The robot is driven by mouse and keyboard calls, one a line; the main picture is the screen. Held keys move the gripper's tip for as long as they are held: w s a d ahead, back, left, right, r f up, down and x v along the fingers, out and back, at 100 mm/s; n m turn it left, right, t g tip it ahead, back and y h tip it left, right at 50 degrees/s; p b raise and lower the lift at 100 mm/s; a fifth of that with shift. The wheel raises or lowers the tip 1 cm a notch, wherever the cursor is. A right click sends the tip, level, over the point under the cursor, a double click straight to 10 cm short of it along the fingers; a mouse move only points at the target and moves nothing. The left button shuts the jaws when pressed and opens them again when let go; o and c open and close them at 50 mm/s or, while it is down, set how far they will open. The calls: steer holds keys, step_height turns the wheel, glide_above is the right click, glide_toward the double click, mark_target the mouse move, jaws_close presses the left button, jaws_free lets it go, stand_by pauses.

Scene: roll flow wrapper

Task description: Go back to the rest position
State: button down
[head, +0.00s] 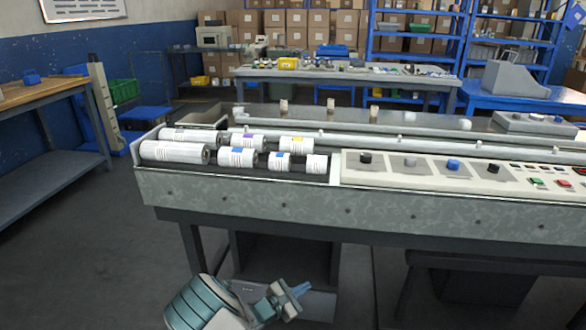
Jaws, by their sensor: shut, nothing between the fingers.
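My gripper (301,290) is low at the bottom of the head view, in front of the flow wrapper and below its bench top. It is shut and holds nothing. The flow wrapper (290,207) is a long grey bench machine across the middle. Several white rolls with coloured labels, among them one large roll (174,152), lie in the tray at its left end. My gripper is apart from the machine and the rolls.
The control panel (430,166) with knobs and buttons is on the machine's right. A wooden-topped workbench (45,92) stands at left, with open floor (90,225) between. Behind are a cluttered table (345,76), blue shelves (465,30) and cardboard boxes (290,20).

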steer(key=s+d+r+m+g+y+p, duration=0.1)
steer(key=s+d+r+m+g+p, duration=0.25)
steer(key=r, duration=0.55)
steer(key=s+d+r+m+g+y+p, duration=0.1)
steer(key=s+d+r+m+g+p, duration=0.3)
steer(key=r, duration=0.5)
steer(key=s+d+r+m+g+y+p, duration=0.2)
steer(key=s+d+r+m+g, duration=0.25)
steer(key=r, duration=0.55)
steer(key=s+r+m+t+y+p, duration=0.2)
steer(key=s+r+m+y+p, duration=0.2)
steer(key=s+r, duration=0.5)
steer(key=s+r+m+t+y+p, duration=0.1)
steer(key=s+r+m+y+p, duration=0.2)
steer(key=s+r, duration=0.7)
step_height(320, 180, up, 5)
steer(key=m+p, duration=0.2)
steer(key=p, duration=0.2)
steer(key=shift+m+t+y, duration=0.4)
